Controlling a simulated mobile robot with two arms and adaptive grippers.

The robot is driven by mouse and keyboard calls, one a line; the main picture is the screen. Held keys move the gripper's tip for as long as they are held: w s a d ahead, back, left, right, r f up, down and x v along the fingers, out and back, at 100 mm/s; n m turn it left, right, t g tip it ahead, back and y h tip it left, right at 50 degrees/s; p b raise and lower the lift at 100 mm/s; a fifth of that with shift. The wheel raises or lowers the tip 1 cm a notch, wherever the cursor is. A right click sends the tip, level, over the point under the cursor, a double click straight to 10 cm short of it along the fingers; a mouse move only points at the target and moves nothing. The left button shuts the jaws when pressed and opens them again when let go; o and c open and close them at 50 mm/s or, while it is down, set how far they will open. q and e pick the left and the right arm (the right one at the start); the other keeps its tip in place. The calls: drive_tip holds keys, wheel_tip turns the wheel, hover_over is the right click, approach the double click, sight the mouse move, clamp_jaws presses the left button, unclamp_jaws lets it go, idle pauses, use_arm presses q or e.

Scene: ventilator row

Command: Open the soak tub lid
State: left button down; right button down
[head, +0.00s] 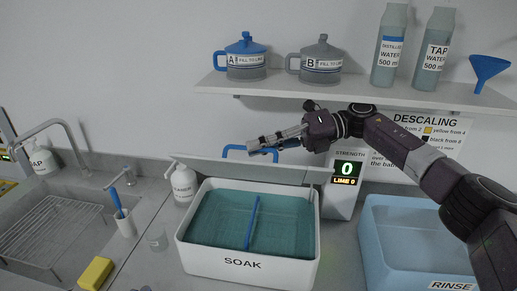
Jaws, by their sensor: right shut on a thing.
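The white soak tub (248,266), labelled SOAK, stands on the counter with teal liquid and a blue divider bar in it. Its pale lid (225,169) is raised along the tub's back edge, so the inside shows. A blue handle (235,148) sits at the lid's top edge. My right gripper (262,149) comes in from the right above the back of the tub, shut on the handle's right part, which its fingers partly hide. My left gripper is not in view.
A light blue rinse tub (390,262) stands at the right under my right arm. A strength meter (346,190) is behind the soak tub. A soap bottle (183,185), sink and yellow sponge (96,273) are at left. A shelf (350,92) with jugs and bottles hangs above.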

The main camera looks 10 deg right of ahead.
drive_tip(key=c, duration=2)
unclamp_jaws()
drive_tip(key=shift+c, duration=0.2)
